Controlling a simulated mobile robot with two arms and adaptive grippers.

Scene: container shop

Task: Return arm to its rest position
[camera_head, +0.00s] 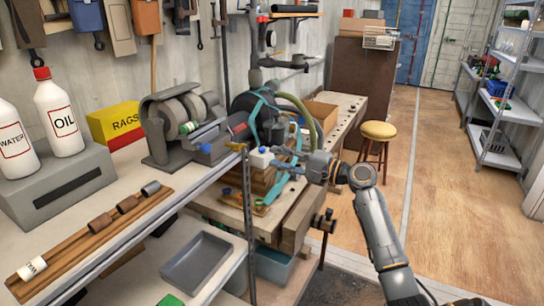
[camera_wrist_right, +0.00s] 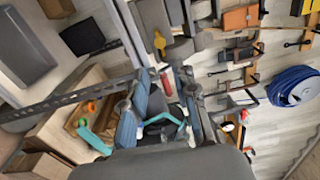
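My right arm (camera_head: 377,225) comes in from the lower right and reaches back over the workbench. Its right gripper (camera_head: 292,163) is at the bench's cluttered end, pointing left beside teal parts and a machine. In the right wrist view the two fingers of the right gripper (camera_wrist_right: 163,112) stand apart, with a gap between them and nothing clearly held. Teal pieces show near and behind the fingers; I cannot tell whether they touch. My left arm and left gripper are not in view.
A workbench (camera_head: 345,103) with a machine (camera_head: 265,112) stands by the gripper. A metal shelf post (camera_head: 249,215) is close on its left. Shelves (camera_head: 95,235) hold bottles, a rags box (camera_head: 115,122) and a grey tray (camera_head: 197,262). A stool (camera_head: 378,131) stands behind. Floor at right is clear.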

